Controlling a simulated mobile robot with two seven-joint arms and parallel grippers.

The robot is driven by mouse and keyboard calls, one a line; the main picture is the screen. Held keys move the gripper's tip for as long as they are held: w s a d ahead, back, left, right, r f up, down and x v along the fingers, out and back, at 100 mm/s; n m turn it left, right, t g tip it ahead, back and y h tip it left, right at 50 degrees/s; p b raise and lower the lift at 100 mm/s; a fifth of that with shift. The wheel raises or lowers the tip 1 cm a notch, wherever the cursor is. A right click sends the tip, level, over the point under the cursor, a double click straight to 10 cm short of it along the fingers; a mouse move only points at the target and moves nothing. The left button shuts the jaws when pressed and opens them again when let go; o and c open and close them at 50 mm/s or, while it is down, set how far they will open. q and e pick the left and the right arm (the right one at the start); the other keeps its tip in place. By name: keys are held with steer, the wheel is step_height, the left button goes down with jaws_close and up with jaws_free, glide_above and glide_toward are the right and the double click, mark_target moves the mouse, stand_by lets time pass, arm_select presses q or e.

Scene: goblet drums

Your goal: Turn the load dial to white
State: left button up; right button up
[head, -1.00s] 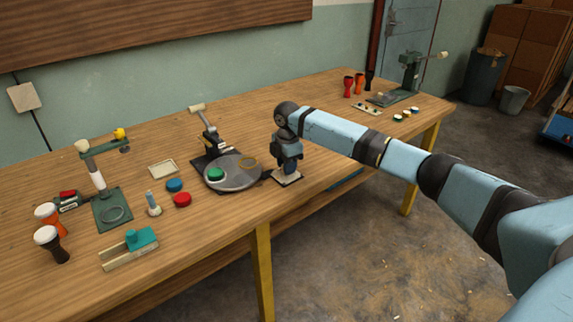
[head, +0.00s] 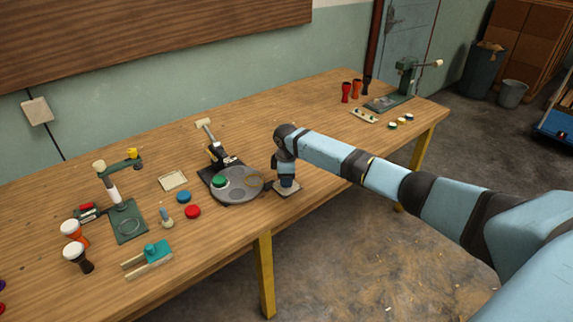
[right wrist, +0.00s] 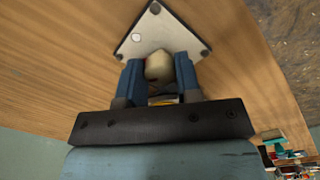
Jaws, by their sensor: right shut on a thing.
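My right gripper (head: 286,184) points down over a small square plate (head: 289,191) at the table's front edge, right of the grey round turntable. In the right wrist view my right gripper (right wrist: 158,75) has its two blue fingers shut on a cream rounded knob (right wrist: 159,66), which stands on the pale plate (right wrist: 165,32). The knob's pointing direction is hidden by the fingers. My left gripper is not in view.
The grey turntable (head: 238,190) with a green disc (head: 220,181) stands close left of the gripper. Blue (head: 184,196) and red (head: 193,211) discs lie farther left. Several goblet drums stand at the table's left and far right. The wood right of the gripper is clear.

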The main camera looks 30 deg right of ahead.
steer(key=m+p, duration=0.3)
steer(key=shift+a+r, duration=0.1)
steer(key=shift+r, duration=0.2)
steer(key=m+p, duration=0.2)
steer(key=p, duration=0.1)
steer(key=shift+m, duration=0.3)
steer(key=m+p, duration=0.3)
steer(key=m, duration=0.1)
steer(key=shift+f+p, duration=0.15)
steer(key=shift+p, duration=0.15)
arm_select(q)
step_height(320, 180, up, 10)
steer(key=p, duration=0.1)
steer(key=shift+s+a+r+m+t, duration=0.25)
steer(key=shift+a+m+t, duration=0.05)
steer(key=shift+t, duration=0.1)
arm_select(e)
steer(key=shift+f+m, duration=0.1)
steer(key=shift+m, duration=1)
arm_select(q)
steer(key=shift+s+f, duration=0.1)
arm_select(e)
steer(key=o, duration=0.9)
